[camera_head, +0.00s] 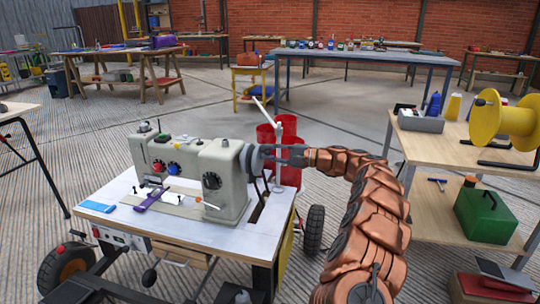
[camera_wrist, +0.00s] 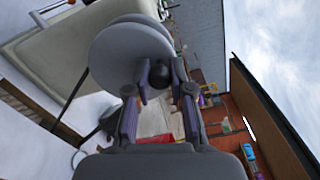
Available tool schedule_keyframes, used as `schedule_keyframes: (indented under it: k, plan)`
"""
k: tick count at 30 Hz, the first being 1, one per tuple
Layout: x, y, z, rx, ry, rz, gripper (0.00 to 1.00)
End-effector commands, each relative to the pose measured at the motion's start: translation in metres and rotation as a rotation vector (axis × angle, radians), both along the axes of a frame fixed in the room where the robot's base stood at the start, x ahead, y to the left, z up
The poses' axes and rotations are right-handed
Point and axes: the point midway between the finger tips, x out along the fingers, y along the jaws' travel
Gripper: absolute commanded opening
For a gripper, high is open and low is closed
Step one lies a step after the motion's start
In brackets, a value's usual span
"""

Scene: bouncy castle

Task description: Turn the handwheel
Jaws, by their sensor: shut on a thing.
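The sewing machine (camera_head: 222,168) is pale grey-green and stands on a white-topped wheeled table (camera_head: 115,190). Its round grey handwheel (camera_head: 252,160) is on the machine's right end. In the wrist view, the handwheel (camera_wrist: 118,50) is a pair of grey discs with a dark round knob (camera_wrist: 161,76) in front. My gripper (camera_head: 268,152) reaches in from the right at the handwheel. In the wrist view, my gripper's fingers (camera_wrist: 161,86) are on either side of the knob and shut on it. The exact contact is partly hidden by the fingers.
A blue strip (camera_head: 97,206) and a purple tool (camera_head: 151,199) lie on the tabletop. Red bins (camera_head: 287,128) stand behind my gripper. A shelf table at right holds a yellow reel (camera_head: 489,117) and a green box (camera_head: 487,215).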

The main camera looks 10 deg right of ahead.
Motion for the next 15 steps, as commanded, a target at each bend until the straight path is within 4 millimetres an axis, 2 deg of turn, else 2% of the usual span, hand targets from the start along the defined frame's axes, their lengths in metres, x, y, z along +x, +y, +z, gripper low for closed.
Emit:
schedule_keyframes:
  k: [12,13,15]
  plan:
    - [-0.0005,-0.0002,-0.0009,-0.003,-0.004,0.000,0.00]
    - [-0.0005,-0.0001,-0.0009,-0.003,-0.004,0.001,0.24]
    - [-0.0005,-0.0001,-0.0008,-0.003,-0.004,0.000,0.31]
